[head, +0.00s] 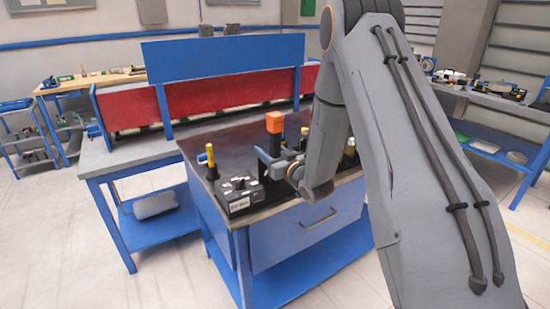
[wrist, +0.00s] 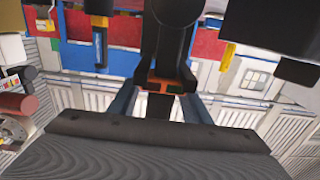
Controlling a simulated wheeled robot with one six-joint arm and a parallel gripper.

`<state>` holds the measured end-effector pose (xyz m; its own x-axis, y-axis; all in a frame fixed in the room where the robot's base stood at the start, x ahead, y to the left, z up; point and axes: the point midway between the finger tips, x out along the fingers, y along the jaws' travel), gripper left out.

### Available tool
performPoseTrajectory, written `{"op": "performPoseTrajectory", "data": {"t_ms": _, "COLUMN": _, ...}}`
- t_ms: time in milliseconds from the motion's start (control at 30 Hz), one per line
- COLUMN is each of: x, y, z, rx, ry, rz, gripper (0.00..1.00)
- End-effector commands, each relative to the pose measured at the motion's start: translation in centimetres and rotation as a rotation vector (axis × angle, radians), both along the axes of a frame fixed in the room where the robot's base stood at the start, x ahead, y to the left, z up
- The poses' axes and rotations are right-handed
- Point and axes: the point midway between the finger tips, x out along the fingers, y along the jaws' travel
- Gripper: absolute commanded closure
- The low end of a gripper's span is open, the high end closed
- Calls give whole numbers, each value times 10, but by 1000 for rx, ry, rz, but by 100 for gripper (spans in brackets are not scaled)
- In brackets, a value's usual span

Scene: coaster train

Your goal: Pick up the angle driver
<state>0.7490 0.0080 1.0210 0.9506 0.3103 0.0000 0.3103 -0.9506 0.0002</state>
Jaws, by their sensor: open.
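What looks like the angle driver (head: 274,123), a dark upright tool with an orange block on top, stands on the dark top of the blue workbench (head: 190,150). My gripper (head: 264,157) is beside its lower part, with its blue fingers pointing towards it. In the wrist view, the open blue fingers of my gripper (wrist: 160,106) lie on either side of a black and orange part (wrist: 165,84), which seems to be the same tool. I cannot tell whether either finger touches it. The tool's lower end is partly hidden by my gripper.
A black box with a label (head: 240,196) sits at the bench's front left corner. A yellow-topped post (head: 210,158) stands behind it. Another yellow-topped item (head: 349,150) is partly hidden by my arm. A red and blue panel (head: 225,98) rises behind.

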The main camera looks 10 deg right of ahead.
Motion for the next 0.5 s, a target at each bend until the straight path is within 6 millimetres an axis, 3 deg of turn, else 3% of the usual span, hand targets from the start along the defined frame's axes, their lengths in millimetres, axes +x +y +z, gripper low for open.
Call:
{"op": "performPoseTrajectory", "data": {"t_ms": 100, "x": 0, "y": -1, "z": 0, "rx": 0, "ry": 0, "rz": -1, "gripper": 56}}
{"op": "performPoseTrajectory", "data": {"t_ms": 367, "x": 0, "y": -1, "z": 0, "rx": 0, "ry": 0, "rz": -1, "gripper": 100}}
{"op": "performPoseTrajectory", "data": {"t_ms": 500, "x": 0, "y": -1, "z": 0, "rx": 0, "ry": 0, "rz": -1, "gripper": 100}}
